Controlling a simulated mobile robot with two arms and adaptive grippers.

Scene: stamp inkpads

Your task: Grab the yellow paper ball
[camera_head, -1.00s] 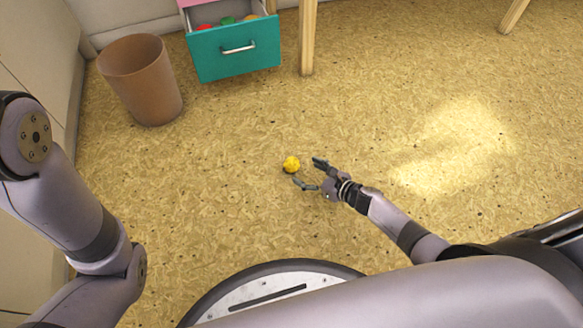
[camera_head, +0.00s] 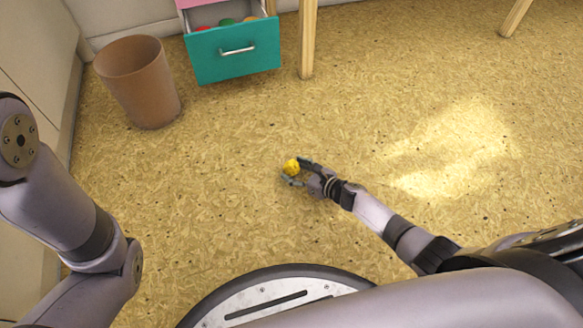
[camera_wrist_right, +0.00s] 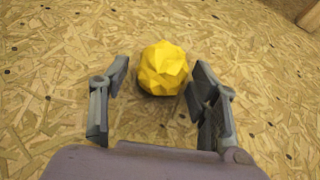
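The yellow paper ball (camera_head: 291,166) lies on the floor near the middle of the head view. It also shows in the right wrist view (camera_wrist_right: 164,68), crumpled and faceted, near the tips of the fingers. My right gripper (camera_head: 294,172) is open, with one finger on each side of the ball. In the right wrist view the right gripper (camera_wrist_right: 160,85) has gaps to the ball, wider on the left than on the right. The ball sits toward the right finger. My left arm comes in at the left, but its gripper is out of view.
A brown waste bin (camera_head: 140,84) stands at the upper left. A teal drawer (camera_head: 235,50) is open beside it, holding several coloured items. Wooden legs (camera_head: 307,40) stand at the back. The floor around the ball is clear.

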